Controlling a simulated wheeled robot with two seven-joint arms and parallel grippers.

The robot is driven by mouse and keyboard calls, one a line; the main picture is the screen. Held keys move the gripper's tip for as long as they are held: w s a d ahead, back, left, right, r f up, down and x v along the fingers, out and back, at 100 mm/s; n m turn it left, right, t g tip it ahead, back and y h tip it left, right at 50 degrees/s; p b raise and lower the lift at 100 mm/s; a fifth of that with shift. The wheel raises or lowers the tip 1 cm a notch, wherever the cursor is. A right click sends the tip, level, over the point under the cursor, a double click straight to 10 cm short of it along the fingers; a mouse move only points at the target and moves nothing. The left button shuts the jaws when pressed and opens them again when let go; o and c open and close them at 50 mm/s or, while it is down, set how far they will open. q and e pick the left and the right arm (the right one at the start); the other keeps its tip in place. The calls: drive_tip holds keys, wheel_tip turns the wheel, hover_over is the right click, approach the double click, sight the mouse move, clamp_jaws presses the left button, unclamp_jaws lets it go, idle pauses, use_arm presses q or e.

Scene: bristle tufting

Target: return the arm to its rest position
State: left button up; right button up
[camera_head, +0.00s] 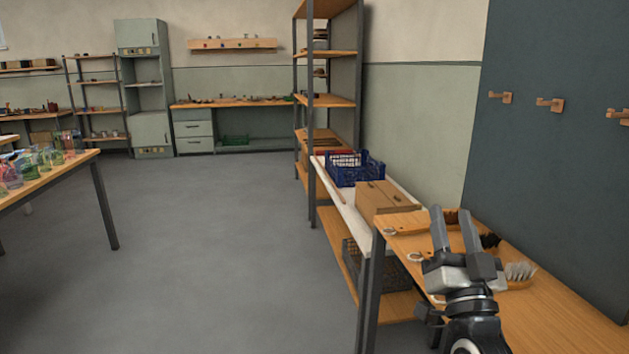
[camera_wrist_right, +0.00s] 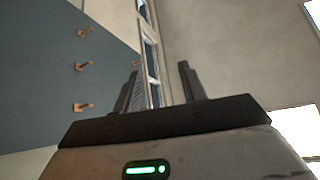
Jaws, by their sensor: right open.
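My right gripper (camera_head: 454,225) shows at the lower right of the head view, pointing up over the wooden bench (camera_head: 560,312). Its two fingers are apart and nothing shows between them. In the right wrist view the open fingers (camera_wrist_right: 160,90) point toward a pale wall and windows, with only empty air between them. My left gripper is not in view.
A brush with pale bristles (camera_head: 520,271) lies on the bench right of my gripper. Two rings lie on its left side. A blue crate (camera_head: 354,170) and a wooden box (camera_head: 385,197) stand beyond. Hooks (camera_head: 549,104) line the dark panel.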

drive_tip(key=s+a+f+n+g+y, duration=0.2)
drive_tip(key=f, duration=0.4)
drive_tip(key=s+a+f+n+g+y, duration=0.2)
drive_tip(key=a+f+g, duration=0.1)
drive_tip(key=f, duration=0.4)
drive_tip(key=s+a+f+n+g, duration=0.1)
drive_tip(key=s+a+f+g, duration=0.1)
drive_tip(key=s+f, duration=0.4)
drive_tip(key=s+a+f+n+g+y, duration=0.1)
drive_tip(key=s+a+f+g, duration=0.1)
drive_tip(key=s+f+g, duration=0.2)
drive_tip(key=s+a+f+n+g+y+p, duration=0.1)
drive_tip(key=s+a+f+g, duration=0.1)
drive_tip(key=s+f, duration=0.6)
drive_tip(key=shift+s+a+f+g, duration=0.35)
drive_tip(key=shift+f+g, duration=0.25)
drive_tip(key=shift+g, duration=0.2)
